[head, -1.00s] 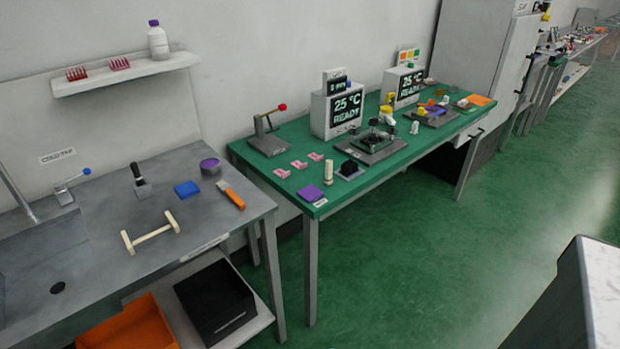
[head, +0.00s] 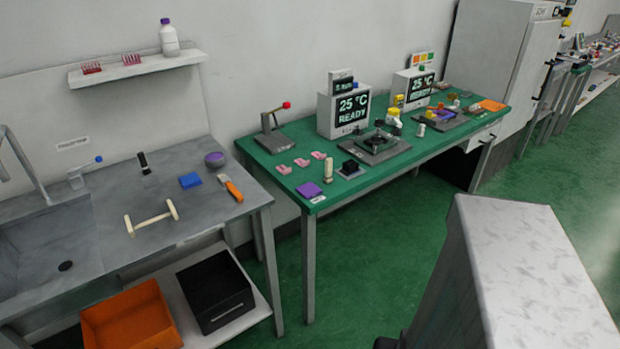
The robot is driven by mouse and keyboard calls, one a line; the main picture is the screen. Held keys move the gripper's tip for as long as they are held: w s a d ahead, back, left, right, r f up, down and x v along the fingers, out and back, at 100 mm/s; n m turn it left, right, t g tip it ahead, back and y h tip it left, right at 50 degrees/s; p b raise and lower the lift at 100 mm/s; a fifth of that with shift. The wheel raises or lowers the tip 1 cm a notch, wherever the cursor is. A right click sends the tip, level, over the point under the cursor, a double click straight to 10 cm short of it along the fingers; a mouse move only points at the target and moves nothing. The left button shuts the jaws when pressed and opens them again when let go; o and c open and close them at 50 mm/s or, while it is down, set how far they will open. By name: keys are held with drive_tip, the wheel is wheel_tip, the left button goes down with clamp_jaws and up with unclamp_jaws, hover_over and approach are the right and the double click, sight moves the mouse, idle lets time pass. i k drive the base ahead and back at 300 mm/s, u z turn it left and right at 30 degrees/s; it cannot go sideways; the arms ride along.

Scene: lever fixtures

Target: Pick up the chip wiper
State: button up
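I cannot tell for sure which item is the chip wiper. On the grey sink bench lie a dark upright-handled tool (head: 144,163), a blue pad (head: 190,180), an orange-handled tool with a pale end (head: 231,188), a round purple-topped piece (head: 215,159) and a cream bar with end knobs (head: 152,217). On the green bench lie a flat purple square (head: 309,190) and several pink pieces (head: 301,162). My gripper is not in view.
The green bench (head: 262,157) also carries two display boxes reading 25 °C READY (head: 353,105) and a red-tipped lever (head: 271,132). An orange bin (head: 130,318) and a black bin (head: 216,290) sit below the sink bench. A white-topped block (head: 530,260) fills the right foreground. Green floor lies between.

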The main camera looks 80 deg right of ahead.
sight(328, 177)
drive_tip(key=u, duration=0.25)
drive_tip(key=k, duration=1.2)
drive_tip(key=z, duration=0.45)
